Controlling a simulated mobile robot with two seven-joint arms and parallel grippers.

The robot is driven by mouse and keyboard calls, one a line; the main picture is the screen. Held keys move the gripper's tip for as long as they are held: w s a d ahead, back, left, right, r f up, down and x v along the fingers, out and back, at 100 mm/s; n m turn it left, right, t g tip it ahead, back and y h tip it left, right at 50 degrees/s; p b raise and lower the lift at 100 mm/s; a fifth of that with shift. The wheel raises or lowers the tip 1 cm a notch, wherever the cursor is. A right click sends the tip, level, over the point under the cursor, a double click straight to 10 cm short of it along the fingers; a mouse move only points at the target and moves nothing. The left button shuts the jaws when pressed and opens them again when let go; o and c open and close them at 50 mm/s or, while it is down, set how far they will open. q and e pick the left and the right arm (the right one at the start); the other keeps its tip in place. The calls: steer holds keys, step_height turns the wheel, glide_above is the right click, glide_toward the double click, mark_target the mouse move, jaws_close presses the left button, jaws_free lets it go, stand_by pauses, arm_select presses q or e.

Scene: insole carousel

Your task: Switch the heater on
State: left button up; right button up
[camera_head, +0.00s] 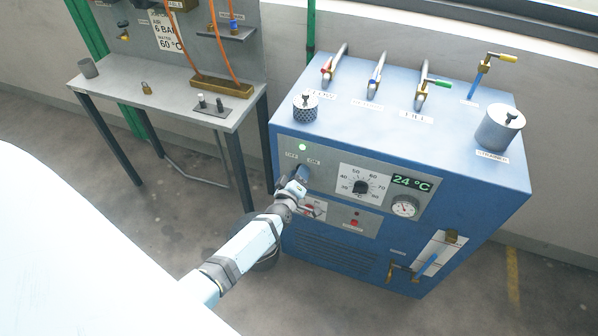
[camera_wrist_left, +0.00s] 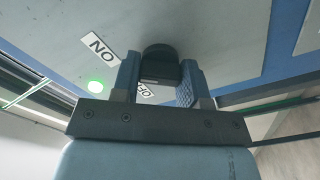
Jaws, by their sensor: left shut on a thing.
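The blue heater cabinet (camera_head: 470,225) stands at the right in the head view. Its grey front panel carries OFF and ON labels, with a lit green lamp (camera_head: 302,147) above them; the lamp also glows in the left wrist view (camera_wrist_left: 95,87). My left gripper (camera_head: 299,178) is at the panel just below the labels. In the left wrist view its fingers (camera_wrist_left: 160,78) are shut on the black switch knob (camera_wrist_left: 158,52), one on each side. The gripper mostly hides the knob in the head view. My right gripper is in neither view.
Right of the switch are a temperature dial (camera_head: 360,188), a display (camera_head: 411,184) reading 24 °C and a round gauge (camera_head: 405,206). A red button (camera_head: 354,223) lies below. Valve handles stand on the cabinet top. A grey bench (camera_head: 130,95) stands at the left.

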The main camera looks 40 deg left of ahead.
arm_select(q)
steer(key=shift+m, duration=0.9)
steer(key=o, duration=0.9)
steer(key=v, duration=1.4)
steer(key=shift+w, duration=0.1)
